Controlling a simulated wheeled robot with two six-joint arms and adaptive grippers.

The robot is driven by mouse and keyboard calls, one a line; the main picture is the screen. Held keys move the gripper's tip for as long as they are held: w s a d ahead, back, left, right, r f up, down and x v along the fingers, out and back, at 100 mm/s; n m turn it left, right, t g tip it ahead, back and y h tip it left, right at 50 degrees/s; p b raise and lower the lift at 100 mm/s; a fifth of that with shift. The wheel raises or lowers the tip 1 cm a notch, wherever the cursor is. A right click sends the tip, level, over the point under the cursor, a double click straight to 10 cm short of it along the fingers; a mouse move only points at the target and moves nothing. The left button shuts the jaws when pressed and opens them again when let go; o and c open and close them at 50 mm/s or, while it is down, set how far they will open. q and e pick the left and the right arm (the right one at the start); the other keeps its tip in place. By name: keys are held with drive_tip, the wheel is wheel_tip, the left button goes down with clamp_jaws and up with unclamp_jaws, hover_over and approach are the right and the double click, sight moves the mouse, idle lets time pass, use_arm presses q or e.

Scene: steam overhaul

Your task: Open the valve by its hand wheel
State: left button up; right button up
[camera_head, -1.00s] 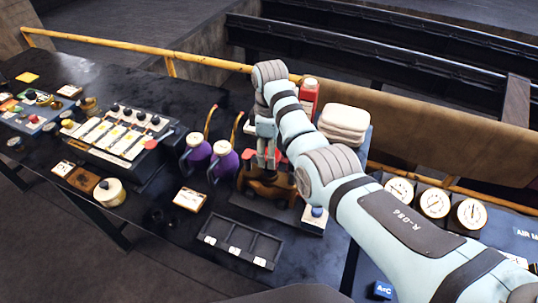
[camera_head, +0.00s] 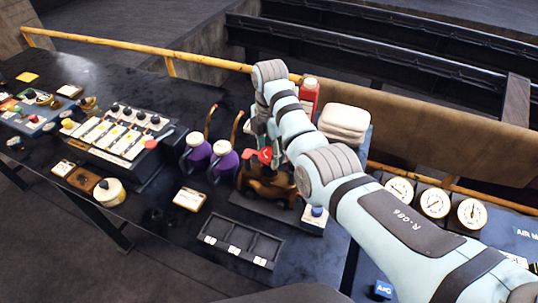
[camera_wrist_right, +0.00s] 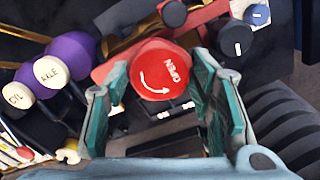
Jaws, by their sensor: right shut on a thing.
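The valve's red hand wheel (camera_head: 265,155) shows on top of the brown valve body (camera_head: 267,183) in the head view. In the right wrist view the wheel's round red hub (camera_wrist_right: 160,72) carries the word OPEN and a curved white arrow. Red arms of the wheel reach out to either side of the hub. My right gripper (camera_wrist_right: 160,85) has its two green-padded fingers on opposite sides of the hub and is shut on the hand wheel. In the head view my wrist hides part of the wheel and the fingers. My left gripper is not in view.
Two purple cans (camera_head: 222,160) stand just left of the valve. A dark compartment tray (camera_head: 240,240) lies in front. A red bottle (camera_head: 308,95) and folded cloths (camera_head: 343,122) are behind. Gauges (camera_head: 435,203) stand at the right. A yellow rail (camera_head: 110,47) runs along the back.

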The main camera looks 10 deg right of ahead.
sight(270, 153)
drive_tip(key=shift+n, duration=1.2)
drive_tip(key=shift+c, duration=0.6)
drive_tip(key=o, duration=1.4)
drive_tip(key=shift+o, duration=0.2)
drive_tip(key=shift+c, duration=1.2)
drive_tip(key=shift+r, duration=0.1)
drive_tip(key=shift+r, duration=2.9)
